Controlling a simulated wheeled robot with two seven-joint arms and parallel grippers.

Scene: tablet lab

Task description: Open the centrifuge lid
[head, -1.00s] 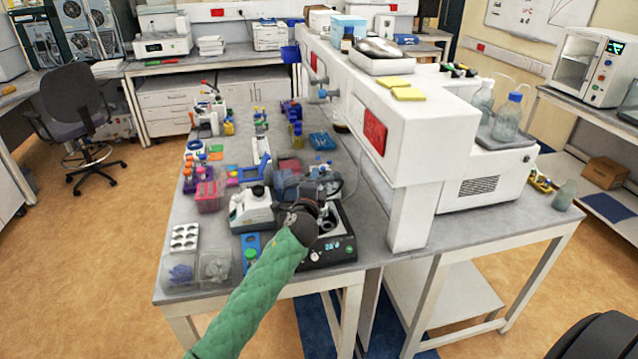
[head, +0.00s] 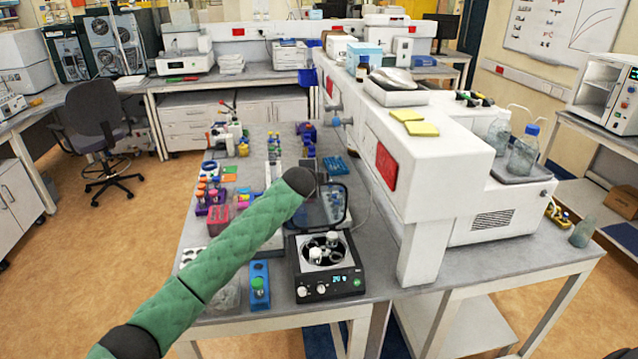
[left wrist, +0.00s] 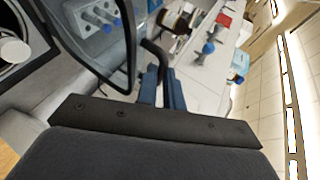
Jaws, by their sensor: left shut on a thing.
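The black centrifuge (head: 328,283) stands at the near end of the bench, its bowl open with a rotor and white-capped tubes showing. Its clear, dark-rimmed lid (head: 333,203) stands raised at the back of the body. My green left arm reaches over from the left to the lid, and its wrist hides the gripper in the head view. In the left wrist view my left gripper (left wrist: 162,75) is shut on the dark handle at the edge of the lid (left wrist: 100,42). My right gripper is out of view.
A blue rack with a green-capped item (head: 259,286) stands just left of the centrifuge. A pink rack (head: 219,218) and several tubes lie farther left. The white bench shelf unit (head: 440,145) rises close on the right.

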